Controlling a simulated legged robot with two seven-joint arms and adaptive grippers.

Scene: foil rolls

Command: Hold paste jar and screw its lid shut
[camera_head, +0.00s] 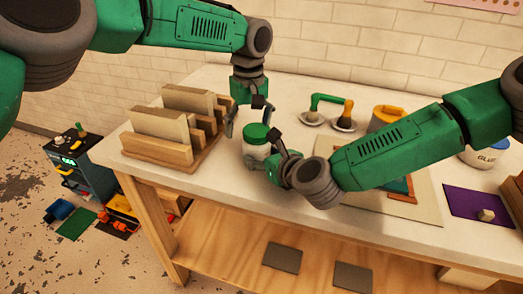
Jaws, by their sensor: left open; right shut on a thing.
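The paste jar (254,151) is a small pale jar on the white worktop, left of centre. It looks upright. Its green lid (257,132) sits on top; I cannot tell how tight it is. My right gripper (266,157) comes in from the right, low, and is shut on the jar's body, hiding part of it. My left gripper (248,121) points down from above with its fingers spread, one left of the lid and one behind its right side. I cannot tell whether either finger touches the lid.
A wooden rack (177,151) with upright boards stands close on the left. Behind the jar is a holder with a green and orange handle (328,101). A glue tub (481,158), an orange-topped tub (388,114) and a purple mat (472,205) lie to the right.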

